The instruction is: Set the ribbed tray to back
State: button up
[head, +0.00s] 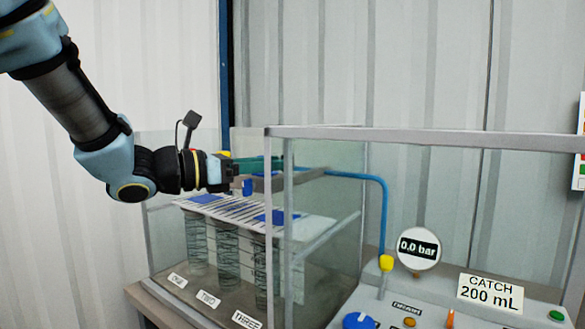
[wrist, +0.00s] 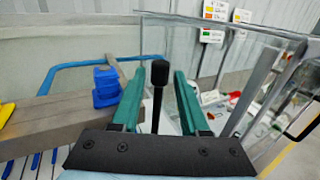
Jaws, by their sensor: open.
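A white tray-like top with dark blue ribs or stripes (head: 235,208) lies across the columns in the clear-walled tank; I take it to be the ribbed tray. A corner of its stripes shows at the lower left of the wrist view (wrist: 35,165). My gripper (head: 278,163) is above the tray, near the tank's upper middle, with green fingers. In the wrist view my gripper (wrist: 160,85) is open. A black-knobbed rod (wrist: 158,75) stands upright between the fingers, with gaps on both sides. I cannot tell what its lower end joins.
A grey beam (wrist: 50,110) with a blue block (wrist: 106,87) lies left of my fingers. Clear panels (head: 330,230) with grey frames stand close by at the right. A blue pipe (head: 385,215) drops to a console with a 0.0 bar gauge (head: 418,248).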

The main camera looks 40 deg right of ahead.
jog(key=v, duration=0.4)
jog(key=shift+a+b, duration=0.15)
jog(key=shift+b, duration=0.15)
